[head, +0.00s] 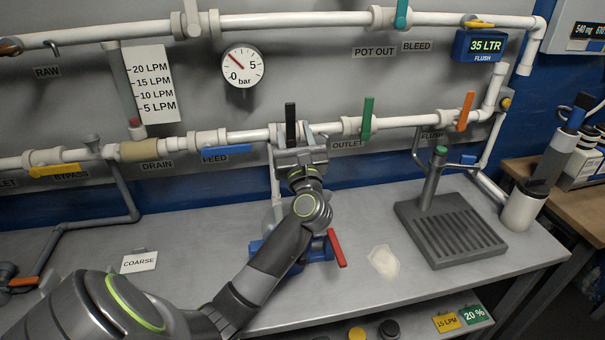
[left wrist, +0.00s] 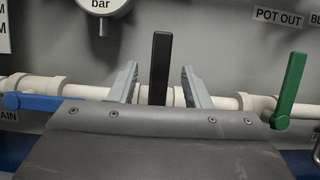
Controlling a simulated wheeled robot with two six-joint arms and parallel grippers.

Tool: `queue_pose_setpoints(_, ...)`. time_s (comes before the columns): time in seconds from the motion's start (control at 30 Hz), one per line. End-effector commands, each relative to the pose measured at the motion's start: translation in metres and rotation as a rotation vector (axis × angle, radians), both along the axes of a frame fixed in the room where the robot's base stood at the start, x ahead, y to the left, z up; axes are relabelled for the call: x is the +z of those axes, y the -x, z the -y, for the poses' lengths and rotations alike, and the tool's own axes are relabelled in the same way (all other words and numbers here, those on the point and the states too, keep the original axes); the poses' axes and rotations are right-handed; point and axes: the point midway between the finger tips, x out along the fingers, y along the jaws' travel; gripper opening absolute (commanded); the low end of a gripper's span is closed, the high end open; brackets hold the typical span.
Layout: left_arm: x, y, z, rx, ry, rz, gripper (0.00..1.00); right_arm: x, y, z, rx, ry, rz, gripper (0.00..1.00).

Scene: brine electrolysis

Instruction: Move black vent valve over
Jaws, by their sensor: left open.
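The black vent valve handle (head: 290,125) stands upright on the lower white pipe in the head view, between the blue feed handle and the green outlet handle. It also stands upright in the left wrist view (left wrist: 160,68). My left gripper (head: 292,140) is at the pipe. In the left wrist view its two fingers (left wrist: 160,86) are open, one on each side of the black handle, with gaps on both sides. The valve's base is hidden behind the gripper body. My right gripper is not in view.
The blue feed handle (head: 227,149) lies level to the left; the green outlet handle (head: 367,118) stands upright to the right. A pressure gauge (head: 242,66) hangs above. A red handle (head: 336,248) is beside my arm. A grated stand (head: 450,228) is on the bench's right.

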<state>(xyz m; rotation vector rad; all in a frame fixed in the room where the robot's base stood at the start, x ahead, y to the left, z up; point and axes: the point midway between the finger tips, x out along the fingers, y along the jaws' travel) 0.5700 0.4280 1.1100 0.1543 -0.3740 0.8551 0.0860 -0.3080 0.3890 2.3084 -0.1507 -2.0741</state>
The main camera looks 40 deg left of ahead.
Motion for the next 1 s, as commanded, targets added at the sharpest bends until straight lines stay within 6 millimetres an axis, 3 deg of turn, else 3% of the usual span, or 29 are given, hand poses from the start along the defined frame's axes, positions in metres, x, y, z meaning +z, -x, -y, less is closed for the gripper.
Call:
queue_pose_setpoints(0.1,-0.016,0.017,0.02,-0.003,0.007,0.0,0.44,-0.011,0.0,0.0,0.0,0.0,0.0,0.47)
queue_pose_setpoints(0.5,-0.041,0.06,0.07,0.001,0.005,0.0,0.44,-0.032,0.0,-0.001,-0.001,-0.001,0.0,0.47)
queue_pose_setpoints(0.7,-0.047,0.07,0.083,0.0,0.004,0.001,0.44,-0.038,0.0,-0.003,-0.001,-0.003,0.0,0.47)
queue_pose_setpoints(1.0,-0.048,0.075,0.088,0.001,0.0,0.0,0.44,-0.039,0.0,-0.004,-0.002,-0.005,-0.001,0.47)
